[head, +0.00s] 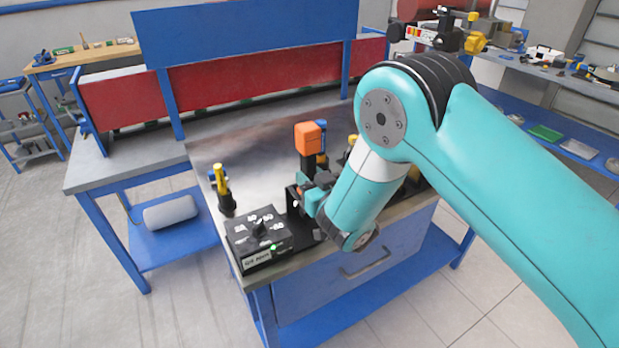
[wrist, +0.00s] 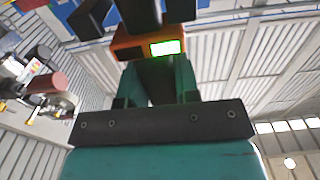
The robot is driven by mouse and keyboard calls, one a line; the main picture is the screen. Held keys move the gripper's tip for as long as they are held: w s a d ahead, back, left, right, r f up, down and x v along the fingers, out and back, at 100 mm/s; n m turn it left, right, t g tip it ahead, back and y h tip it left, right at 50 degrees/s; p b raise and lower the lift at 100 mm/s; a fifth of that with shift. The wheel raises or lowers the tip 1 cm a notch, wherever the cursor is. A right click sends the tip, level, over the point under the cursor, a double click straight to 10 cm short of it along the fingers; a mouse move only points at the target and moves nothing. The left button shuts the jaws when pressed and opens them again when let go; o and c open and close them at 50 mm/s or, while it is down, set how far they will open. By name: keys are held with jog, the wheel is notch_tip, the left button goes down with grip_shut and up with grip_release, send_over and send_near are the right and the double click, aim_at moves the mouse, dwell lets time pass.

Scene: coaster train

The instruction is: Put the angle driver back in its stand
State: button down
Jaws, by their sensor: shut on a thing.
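The angle driver (head: 310,138) has an orange block end that stands up above my gripper in the head view, with a blue and black part beside it. In the wrist view the angle driver (wrist: 150,46) shows an orange band with a lit green-edged display, and a black body between my teal fingers. My gripper (head: 306,192) is shut on it; it also shows in the wrist view (wrist: 155,88). A black bracket (head: 293,203), which looks like the stand, is close beside my gripper, partly hidden by it. I cannot tell whether the driver touches it.
A black box with a numbered top (head: 258,240) sits at the bench's front left corner. A yellow and blue tool (head: 221,185) stands upright behind it. Yellow-and-black items are partly hidden behind my arm. The steel bench top (head: 255,150) is clear at the back.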

jog(key=shift+f+b, duration=0.65)
jog(key=shift+b, duration=0.2)
dwell(0.7)
